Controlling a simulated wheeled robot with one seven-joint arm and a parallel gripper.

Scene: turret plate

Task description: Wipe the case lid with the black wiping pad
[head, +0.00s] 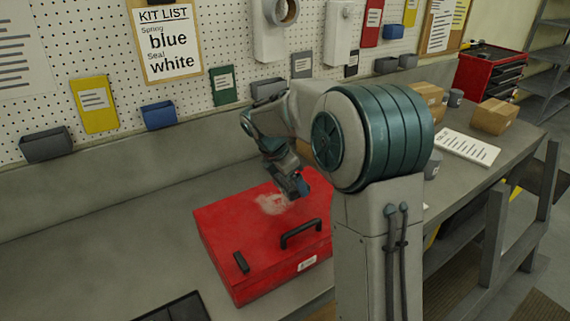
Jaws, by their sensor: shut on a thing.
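The red case (225,225) lies shut on the grey bench, with its lid facing up. A pale, dusty smudge (272,204) marks the lid near its middle. My gripper (297,192) is over the lid, just right of the smudge, pointing down. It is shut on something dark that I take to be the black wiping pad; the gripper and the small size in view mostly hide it. I cannot tell whether the pad touches the lid.
A black handle (300,233) and a small black latch-like piece (241,262) stand up at the case's near side. A black tray (175,308) lies at the front edge. Cartons (494,116) and a white sheet (467,147) are right. The bench left of the case is clear.

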